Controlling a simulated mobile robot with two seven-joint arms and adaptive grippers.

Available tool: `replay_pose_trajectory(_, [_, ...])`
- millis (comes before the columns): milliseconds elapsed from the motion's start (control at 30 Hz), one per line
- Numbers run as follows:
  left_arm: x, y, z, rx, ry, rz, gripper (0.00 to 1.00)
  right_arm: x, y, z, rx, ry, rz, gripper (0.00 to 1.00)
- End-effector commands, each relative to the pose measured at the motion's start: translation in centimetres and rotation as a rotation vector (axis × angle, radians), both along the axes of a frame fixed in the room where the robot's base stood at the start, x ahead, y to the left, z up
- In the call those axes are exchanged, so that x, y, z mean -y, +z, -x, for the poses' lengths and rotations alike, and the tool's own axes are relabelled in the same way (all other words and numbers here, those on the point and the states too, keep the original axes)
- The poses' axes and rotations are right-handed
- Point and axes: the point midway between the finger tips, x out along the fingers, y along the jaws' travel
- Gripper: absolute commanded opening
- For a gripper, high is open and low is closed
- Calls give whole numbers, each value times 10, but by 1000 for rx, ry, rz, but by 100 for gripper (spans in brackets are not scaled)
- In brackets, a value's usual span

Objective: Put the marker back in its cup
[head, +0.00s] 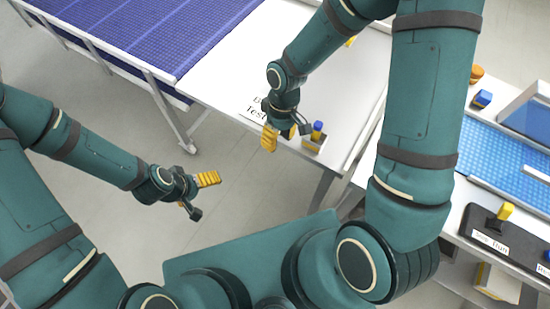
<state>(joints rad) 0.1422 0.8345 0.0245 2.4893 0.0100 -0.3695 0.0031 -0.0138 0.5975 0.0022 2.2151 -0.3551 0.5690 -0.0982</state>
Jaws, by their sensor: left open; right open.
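A small upright item with a blue top (318,129) stands in or at a small light box-like holder (314,143) near the front edge of the white table. It may be the marker in its cup, but it is too small to be sure. My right gripper (280,136) is open over the table's front edge, just left of the holder. It looks empty, and part of it is hidden by its own wrist. My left gripper (201,194) is open and empty over the bare floor, left of the table.
The white table (215,85) bears a printed label sheet (256,108). A blue grid surface (140,35) lies behind left. A yellow item (350,42) is partly hidden by my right arm. At right are a blue block (482,98), a blue bed (500,150) and a black panel (480,220).

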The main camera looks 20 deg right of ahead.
Motion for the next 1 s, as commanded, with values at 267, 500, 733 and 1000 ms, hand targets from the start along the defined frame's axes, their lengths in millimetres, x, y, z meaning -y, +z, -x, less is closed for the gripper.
replay_pose_trajectory(267, [0, 0, 0, 0, 0, 0, 95, -36, -69, 26, 114, -416, -168, 43])
replay_pose_trajectory(500, [0, 0, 0, 0, 0, 0, 95, -33, -92, 36, 201, -646, -174, 43])
replay_pose_trajectory(733, [0, 0, 0, 0, 0, 0, 95, -31, -94, 36, 222, -682, -171, 43])
replay_pose_trajectory(1000, [0, -8, 0, -1, 0, -1, 95, -31, -102, 36, 220, -678, -171, 43])
